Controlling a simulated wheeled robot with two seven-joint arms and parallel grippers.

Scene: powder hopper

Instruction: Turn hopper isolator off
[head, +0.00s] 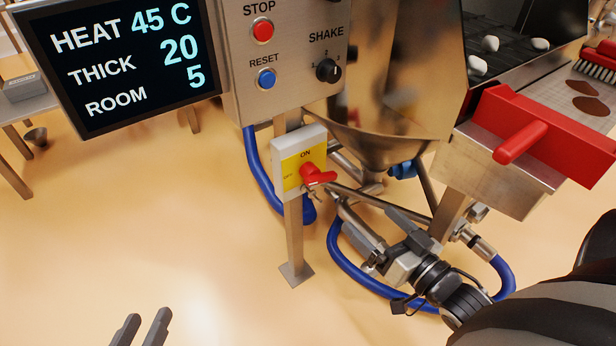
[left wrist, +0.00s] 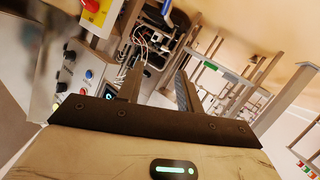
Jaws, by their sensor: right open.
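The hopper isolator is a pale box with a yellow face (head: 291,172) on a metal post, marked ON at the top, with a smaller mark at its left. Its red handle (head: 318,176) has its lever pointing right and slightly down. My right gripper (head: 378,237) is open, below and right of the handle and apart from it; a metal pipe shows between its fingers in the picture. My left gripper (head: 142,328) is open and empty at the bottom left, well away from the isolator. In the left wrist view its fingers (left wrist: 158,88) are apart, and the isolator's yellow face (left wrist: 97,10) shows at the top.
A control panel with a red stop button (head: 262,30), a blue reset button (head: 266,78) and a shake knob (head: 327,70) is above. The steel hopper (head: 385,135), a blue hose (head: 345,268) and a red-handled block (head: 520,140) are close by.

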